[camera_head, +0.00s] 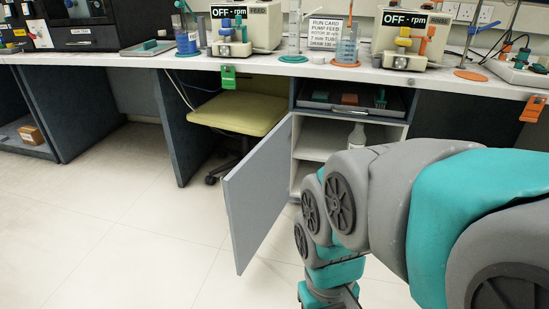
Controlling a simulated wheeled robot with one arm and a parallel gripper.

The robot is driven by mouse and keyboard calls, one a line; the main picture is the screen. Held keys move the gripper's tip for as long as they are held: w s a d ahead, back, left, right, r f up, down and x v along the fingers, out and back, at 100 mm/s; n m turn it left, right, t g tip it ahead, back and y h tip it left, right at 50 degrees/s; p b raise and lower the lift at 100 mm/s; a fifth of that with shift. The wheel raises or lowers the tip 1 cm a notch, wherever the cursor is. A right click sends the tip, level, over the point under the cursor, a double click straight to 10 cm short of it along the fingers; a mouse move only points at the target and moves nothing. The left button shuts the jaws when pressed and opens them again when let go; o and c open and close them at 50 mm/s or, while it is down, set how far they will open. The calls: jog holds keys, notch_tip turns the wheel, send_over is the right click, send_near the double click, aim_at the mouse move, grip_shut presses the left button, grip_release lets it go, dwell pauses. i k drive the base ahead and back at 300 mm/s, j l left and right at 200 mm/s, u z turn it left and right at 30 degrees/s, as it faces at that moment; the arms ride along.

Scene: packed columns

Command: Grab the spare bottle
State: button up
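A pale, whitish bottle (356,136) stands inside the open under-bench cabinet (310,140), at the right of its upper space. My arm covers the lower part of the bottle and much of the cabinet. The cabinet door (255,195) stands swung open toward the room. My gripper (345,299) is at the bottom edge of the picture, low in front of the cabinet and well apart from the bottle. Its fingers are cut off by the frame, so whether it is open or shut does not show.
A yellow-green chair (241,112) stands under the bench left of the door. A drawer (350,101) with items sits above the cabinet space. Floor at left is clear.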

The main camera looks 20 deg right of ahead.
aim_at(358, 138)
jog(key=i+j+z, duration=0.1)
jog(key=j+z, duration=1.25)
jog(key=j, duration=0.2)
jog(key=i+j, duration=0.1)
jog(key=j, duration=0.3)
jog(key=i+j, duration=0.1)
jog(key=j, duration=0.35)
jog(key=j+z, duration=0.1)
jog(key=j, duration=0.3)
jog(key=i, duration=0.2)
